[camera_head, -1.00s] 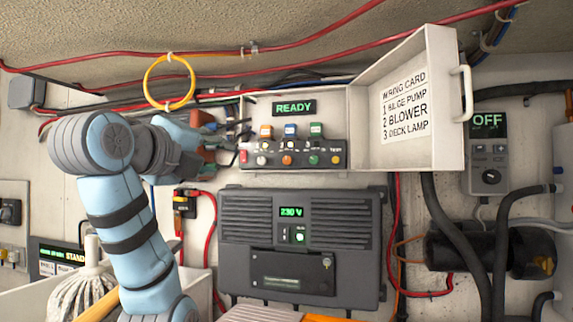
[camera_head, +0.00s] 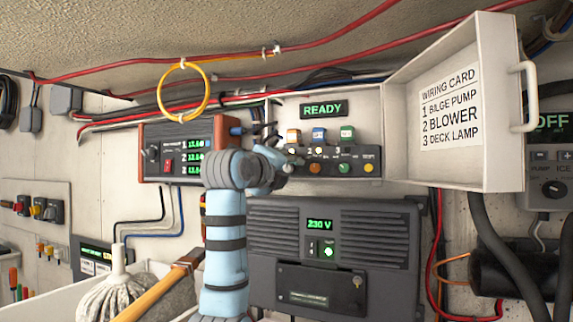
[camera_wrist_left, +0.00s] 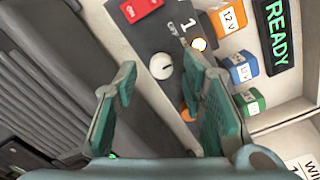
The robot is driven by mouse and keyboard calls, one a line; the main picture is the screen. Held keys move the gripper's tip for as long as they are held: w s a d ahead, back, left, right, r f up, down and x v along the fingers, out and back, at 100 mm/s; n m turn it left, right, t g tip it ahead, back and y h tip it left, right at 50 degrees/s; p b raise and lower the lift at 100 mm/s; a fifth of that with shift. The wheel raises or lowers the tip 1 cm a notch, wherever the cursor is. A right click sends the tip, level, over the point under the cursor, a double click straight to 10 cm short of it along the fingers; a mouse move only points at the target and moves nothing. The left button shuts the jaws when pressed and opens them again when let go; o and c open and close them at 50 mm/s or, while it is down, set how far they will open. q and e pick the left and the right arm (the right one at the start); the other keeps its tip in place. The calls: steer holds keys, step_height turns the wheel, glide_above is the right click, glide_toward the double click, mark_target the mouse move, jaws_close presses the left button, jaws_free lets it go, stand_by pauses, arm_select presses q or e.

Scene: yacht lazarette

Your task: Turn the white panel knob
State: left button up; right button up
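The white panel knob (camera_wrist_left: 161,66) shows in the left wrist view on the dark switch panel (camera_wrist_left: 143,32). It is a round knob with a slot-like mark. My left gripper (camera_wrist_left: 158,68) is open, its two green-grey fingers spread on either side of the knob in the picture. Whether they touch it I cannot tell. In the head view my left gripper (camera_head: 289,160) is at the left end of the knob row, covering most of the white knob. Orange (camera_head: 315,167), green (camera_head: 344,168) and yellow (camera_head: 369,168) knobs show to its right. My right gripper is not in view.
The open box lid (camera_head: 500,120) with its wiring card stands to the right. A READY display (camera_head: 323,110) is above the knobs. A grey inverter unit (camera_head: 390,235) sits below. A red-sided meter unit (camera_head: 152,135) and a yellow ring (camera_head: 207,95) are to the left.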

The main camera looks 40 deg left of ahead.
arm_select(q)
steer(key=shift+s+r, duration=0.2)
steer(key=shift+s, duration=0.1)
steer(key=shift+w+f, duration=0.1)
steer(key=shift+w, duration=0.1)
jaws_close()
steer(key=shift+n, duration=0.3)
steer(key=n+p, duration=0.1)
steer(key=n, duration=0.2)
steer(key=n+p, duration=0.1)
steer(key=n, duration=0.4)
steer(key=shift+n, duration=0.3)
